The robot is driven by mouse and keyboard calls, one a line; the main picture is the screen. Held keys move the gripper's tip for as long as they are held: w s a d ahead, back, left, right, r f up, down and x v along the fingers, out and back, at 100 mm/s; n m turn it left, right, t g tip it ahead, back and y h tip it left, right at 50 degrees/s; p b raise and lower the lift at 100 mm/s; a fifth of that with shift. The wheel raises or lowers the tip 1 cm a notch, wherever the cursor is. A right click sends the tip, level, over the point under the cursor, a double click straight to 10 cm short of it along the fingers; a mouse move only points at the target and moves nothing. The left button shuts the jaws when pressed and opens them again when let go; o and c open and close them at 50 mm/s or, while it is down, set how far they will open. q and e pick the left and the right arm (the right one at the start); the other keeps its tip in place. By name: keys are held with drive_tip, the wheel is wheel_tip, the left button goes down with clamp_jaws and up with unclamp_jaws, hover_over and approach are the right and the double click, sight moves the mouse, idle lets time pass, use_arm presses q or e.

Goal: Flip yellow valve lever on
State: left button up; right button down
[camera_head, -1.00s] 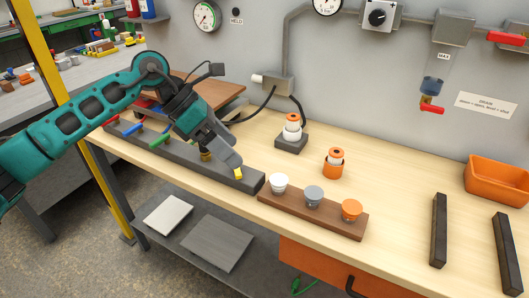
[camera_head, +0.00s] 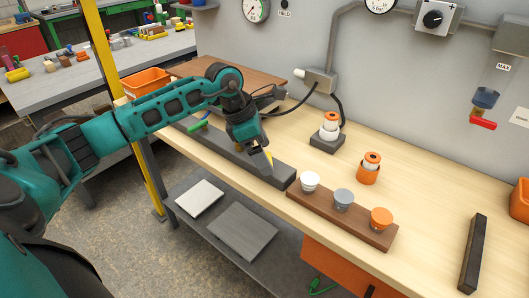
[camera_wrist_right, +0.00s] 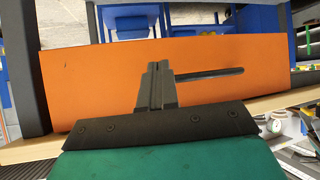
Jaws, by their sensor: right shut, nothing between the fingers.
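The dark grey valve bar (camera_head: 283,173) lies along the bench's front left edge. The yellow lever (camera_head: 269,156) shows as a small sliver near the bar's right end, beside my left gripper (camera_head: 264,160). The gripper points down and hides most of the lever, so its exact angle and any contact are unclear. I cannot tell whether the left fingers are open or shut. My right gripper (camera_wrist_right: 158,77) is shut and empty in the right wrist view, in front of an orange panel (camera_wrist_right: 90,85) with a dark bar like a handle (camera_wrist_right: 208,75).
A green lever (camera_head: 198,126) shows farther left on the valve bar, partly behind my arm. A brown rack (camera_head: 362,228) with white, grey and orange capped items stands right of the bar. A dark block (camera_head: 473,255) lies at right.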

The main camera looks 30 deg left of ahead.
use_arm(q)
drive_tip(key=shift+w+d+f, duration=0.15)
drive_tip(key=shift+d+f, duration=0.05)
drive_tip(key=shift+f, duration=0.4)
drive_tip(key=c, duration=1)
